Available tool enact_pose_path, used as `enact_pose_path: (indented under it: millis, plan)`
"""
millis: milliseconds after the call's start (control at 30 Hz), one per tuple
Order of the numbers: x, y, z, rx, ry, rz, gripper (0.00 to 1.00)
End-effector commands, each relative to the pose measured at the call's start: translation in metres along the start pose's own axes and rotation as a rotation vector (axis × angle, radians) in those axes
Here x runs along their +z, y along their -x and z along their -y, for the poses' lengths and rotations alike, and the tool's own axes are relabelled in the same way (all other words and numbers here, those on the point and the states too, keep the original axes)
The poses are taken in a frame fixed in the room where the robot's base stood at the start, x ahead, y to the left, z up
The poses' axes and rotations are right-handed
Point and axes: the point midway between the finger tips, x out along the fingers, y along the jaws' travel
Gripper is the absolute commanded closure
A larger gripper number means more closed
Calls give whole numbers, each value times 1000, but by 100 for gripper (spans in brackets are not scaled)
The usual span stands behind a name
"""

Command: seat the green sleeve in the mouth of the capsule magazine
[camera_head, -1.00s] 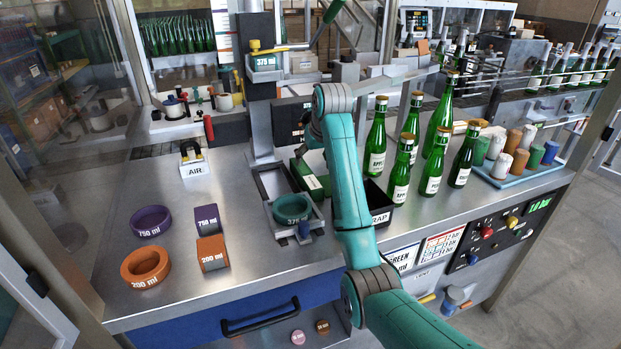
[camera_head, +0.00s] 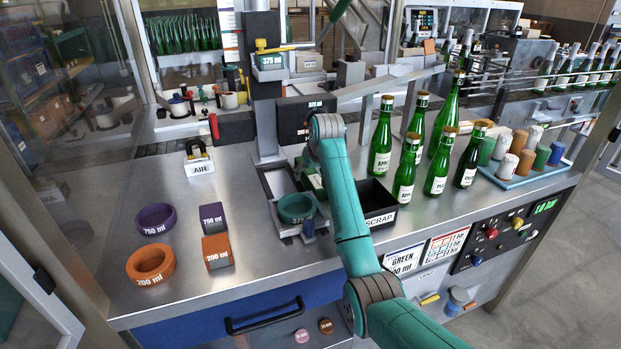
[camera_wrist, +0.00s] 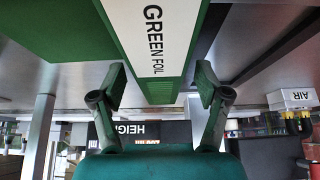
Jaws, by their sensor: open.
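The green sleeve, a long box with a white label reading GREEN FOIL (camera_wrist: 165,35), fills the upper middle of the wrist view. In the head view only part of it (camera_head: 314,182) shows behind my arm. My gripper (camera_wrist: 160,80) is open, one finger each side of the sleeve's near end, with gaps visible; I cannot tell whether either finger touches. In the head view my gripper is mostly hidden by my arm. A metal framed tray (camera_head: 275,183), seemingly the capsule magazine, stands left of the sleeve. Its mouth cannot be made out clearly.
A green ring (camera_head: 296,207) sits in a holder at the frame's front. A black SCRAP bin (camera_head: 374,197) and several green bottles (camera_head: 437,176) stand close right of my arm. Orange and purple rings and blocks lie left. A grey post (camera_head: 265,115) rises behind.

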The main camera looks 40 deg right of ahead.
Motion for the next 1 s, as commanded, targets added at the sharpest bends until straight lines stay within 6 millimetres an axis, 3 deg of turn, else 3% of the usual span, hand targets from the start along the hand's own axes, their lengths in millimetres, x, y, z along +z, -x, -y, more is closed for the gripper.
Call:
enact_pose_path:
  millis: [300, 567, 633, 667, 867, 1000]
  plan:
    - [0, -6, 0, 0, 0, 0, 25]
    - [0, -6, 0, 0, 0, 0, 90]
    - [0, -5, 0, 0, 0, 0, 91]
    - [0, -5, 0, 0, 0, 0, 97]
    - [-1, -4, 0, 0, 0, -1, 97]
    - [-9, 9, 0, 0, 0, -4, 97]
